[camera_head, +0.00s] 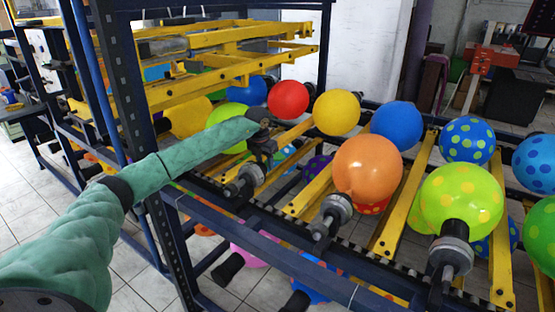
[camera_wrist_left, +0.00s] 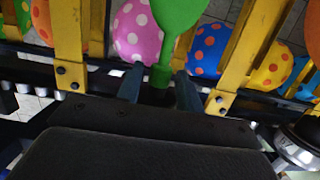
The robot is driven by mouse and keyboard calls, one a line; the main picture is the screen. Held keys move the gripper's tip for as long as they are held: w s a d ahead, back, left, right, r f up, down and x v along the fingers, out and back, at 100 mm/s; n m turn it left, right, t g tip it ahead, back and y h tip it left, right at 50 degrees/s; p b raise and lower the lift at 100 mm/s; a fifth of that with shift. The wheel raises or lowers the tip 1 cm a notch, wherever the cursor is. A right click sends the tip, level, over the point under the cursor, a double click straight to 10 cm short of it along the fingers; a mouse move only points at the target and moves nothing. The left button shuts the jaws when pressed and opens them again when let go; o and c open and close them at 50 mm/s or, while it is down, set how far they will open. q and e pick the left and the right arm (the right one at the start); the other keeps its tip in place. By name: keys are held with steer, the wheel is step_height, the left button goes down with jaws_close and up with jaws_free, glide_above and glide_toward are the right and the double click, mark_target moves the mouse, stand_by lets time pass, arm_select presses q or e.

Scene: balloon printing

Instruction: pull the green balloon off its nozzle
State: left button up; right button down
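The plain green balloon (camera_head: 225,113) is partly hidden behind my left forearm in the head view. In the left wrist view its green body (camera_wrist_left: 179,14) narrows down to a thin neck with a thicker end. My left gripper (camera_wrist_left: 160,90) is open, with one dark finger on each side of this neck and a gap visible on both sides. In the head view my left gripper (camera_head: 262,148) is above the machine's front rail, close to a metal nozzle (camera_head: 246,180). I cannot tell whether the neck still sits on that nozzle. My right gripper is out of view.
Yellow bars (camera_head: 405,200) run across the dark blue rack. An orange balloon (camera_head: 367,167) and a dotted green balloon (camera_head: 462,200) sit on nozzles to the right. Red (camera_head: 288,99) and yellow (camera_head: 337,112) balloons are behind. A dark upright post (camera_head: 128,110) stands beside my left arm.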

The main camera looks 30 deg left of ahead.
arm_select(q)
steer(key=c, duration=0.6)
steer(key=shift+w, duration=0.15)
steer(key=shift+w, duration=0.45)
